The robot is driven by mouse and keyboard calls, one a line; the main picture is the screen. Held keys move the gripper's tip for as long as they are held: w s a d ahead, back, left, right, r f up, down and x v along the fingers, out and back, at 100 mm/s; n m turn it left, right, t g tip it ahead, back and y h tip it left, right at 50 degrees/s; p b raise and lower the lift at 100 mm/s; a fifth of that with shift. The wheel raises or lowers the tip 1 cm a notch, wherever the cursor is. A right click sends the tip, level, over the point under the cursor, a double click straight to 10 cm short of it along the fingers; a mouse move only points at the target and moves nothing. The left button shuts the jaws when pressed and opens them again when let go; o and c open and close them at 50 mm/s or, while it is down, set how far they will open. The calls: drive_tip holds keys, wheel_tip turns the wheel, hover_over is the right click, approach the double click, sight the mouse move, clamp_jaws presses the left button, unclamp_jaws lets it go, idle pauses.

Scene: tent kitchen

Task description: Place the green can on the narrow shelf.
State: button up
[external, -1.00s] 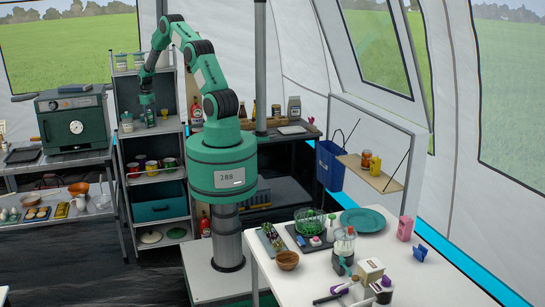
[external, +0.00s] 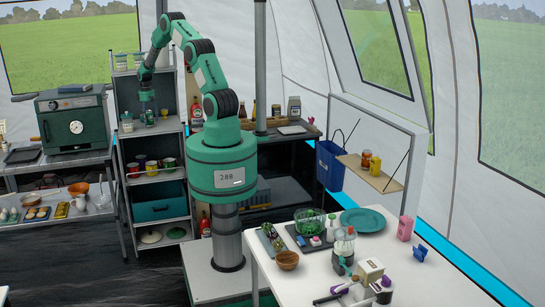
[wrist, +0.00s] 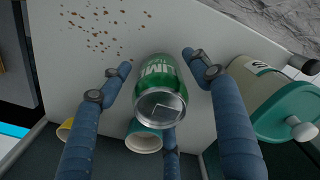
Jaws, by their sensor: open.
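The green can (wrist: 160,85), with white lettering and a silver end, lies between the spread blue fingers of my gripper (wrist: 157,68) in the wrist view. The fingers show gaps beside the can, and the gripper is open. In the external view my gripper (external: 147,98) points down at the grey shelf rack on the left, just above the can, which is small and partly hidden there. A narrow wooden shelf (external: 350,161) hangs on the white panel at the right, with a red-orange can (external: 366,158) and a yellow one (external: 375,166) on it.
Yellow (wrist: 66,129) and teal (wrist: 143,140) cups show below the can. A blue bag (external: 330,165) hangs left of the wooden shelf. The white table (external: 265,262) in front is cluttered.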

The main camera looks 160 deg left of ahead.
wheel_tip(320, 180, up, 10)
drive_tip(key=shift+f, duration=0.1)
idle(0.4)
drive_tip(key=shift+o, duration=1.4)
